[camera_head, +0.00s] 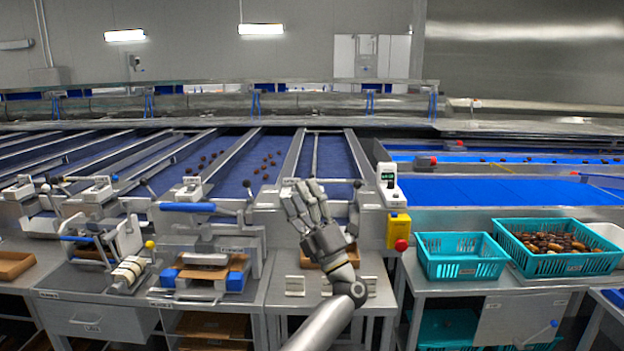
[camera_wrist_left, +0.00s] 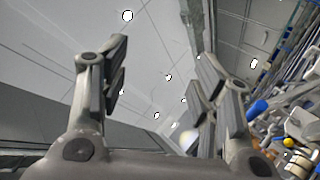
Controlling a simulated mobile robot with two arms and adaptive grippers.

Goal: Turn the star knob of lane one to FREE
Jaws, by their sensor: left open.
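My left gripper (camera_head: 307,203) is raised in the middle of the head view, with its fingers pointing up in front of a lane end. In the left wrist view the gripper (camera_wrist_left: 163,75) is open, with nothing between its fingers. I cannot make out a star knob for certain, nor a FREE mark or a lane number; the hand covers part of the lane end behind it. Dark ball-ended levers stand on both sides of the hand, one at left (camera_head: 247,184) and one at right (camera_head: 357,184). My right gripper is in neither view.
A yellow box (camera_head: 394,229) with a red button (camera_head: 401,245) and a white display unit (camera_head: 388,178) stand right of the hand. Teal crates, one empty (camera_head: 462,271) and one holding dates (camera_head: 559,267), are farther right. A blue-handled press (camera_head: 188,207) stands left. Blue lanes (camera_head: 231,176) run behind.

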